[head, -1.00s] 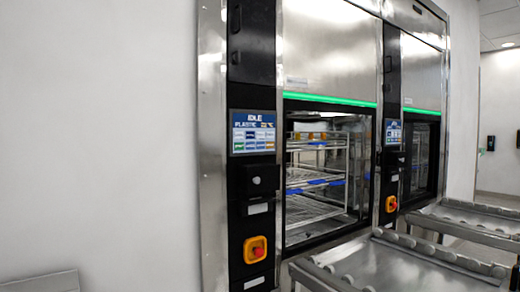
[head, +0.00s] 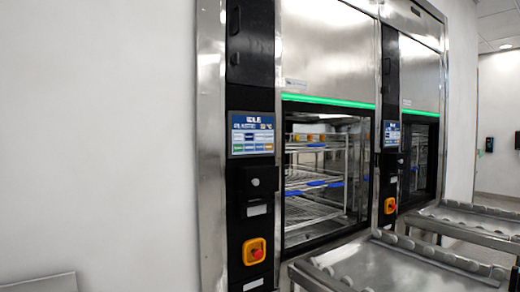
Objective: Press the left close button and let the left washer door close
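The left washer's steel door (head: 325,50) is raised, with a green light strip (head: 330,101) along its lower edge. The chamber below it is open and a wire rack (head: 312,185) with several shelves stands inside. Left of the opening, a black control column carries a lit screen (head: 252,134) that reads IDLE, with several coloured tiles. Below it are a dark module with a small round button (head: 255,182) and a red knob on an orange plate (head: 255,252). I cannot tell which control is the close button. Neither gripper is in view.
A steel roller table (head: 370,265) stands in front of the left washer. The right washer (head: 420,70) has its own screen (head: 392,133) and roller table (head: 470,222). A plain white wall (head: 95,130) fills the left side.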

